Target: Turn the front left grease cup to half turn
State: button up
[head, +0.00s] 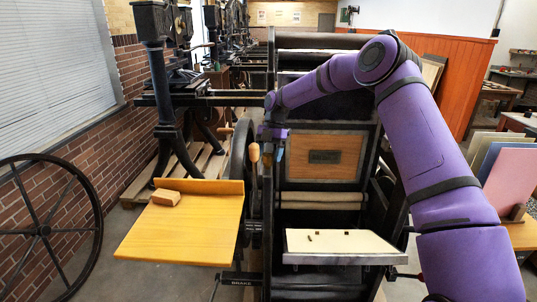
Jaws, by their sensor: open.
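My gripper (273,136) is at the end of my purple arm, at the upper left side of the black press (376,160). It points down beside the press's left frame and is small in the picture. The gap between its fingers is hard to make out, and I see nothing held in it. I cannot pick out the front left grease cup or its setting; the gripper and the dark frame may hide it. A light wooden handle (254,152) stands just left of the gripper; I cannot tell whether they touch.
A yellow wooden board (185,235) with a wooden block (166,197) juts out left of the press. A pale tray (340,242) with small bits sits at the front. A large spoked wheel (44,231) stands far left. Coloured boards (503,175) lean at right.

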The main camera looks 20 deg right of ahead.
jog(key=c, duration=0.9)
jog(key=m+t+y, duration=0.1)
jog(key=m, duration=0.2)
jog(key=shift+s+d+m, duration=0.1)
jog(key=shift+s+m, duration=0.05)
jog(key=shift+m, duration=0.25)
jog(key=m+t, duration=0.1)
jog(key=m, duration=0.3)
jog(key=shift+s+m+t+y, duration=0.1)
jog(key=shift+m+t+y, duration=0.2)
jog(key=shift+t, duration=0.1)
jog(key=m+t, duration=0.1)
jog(key=m, duration=0.3)
jog(key=shift+s+t, duration=0.1)
jog(key=shift+t, duration=0.3)
jog(key=shift+s+m+t+h, duration=0.1)
jog(key=shift+m+t+h, duration=0.2)
jog(key=shift+m, duration=0.85)
jog(key=shift+m+t+h, duration=0.2)
jog(key=shift+m+t, duration=0.2)
jog(key=shift+m, duration=0.75)
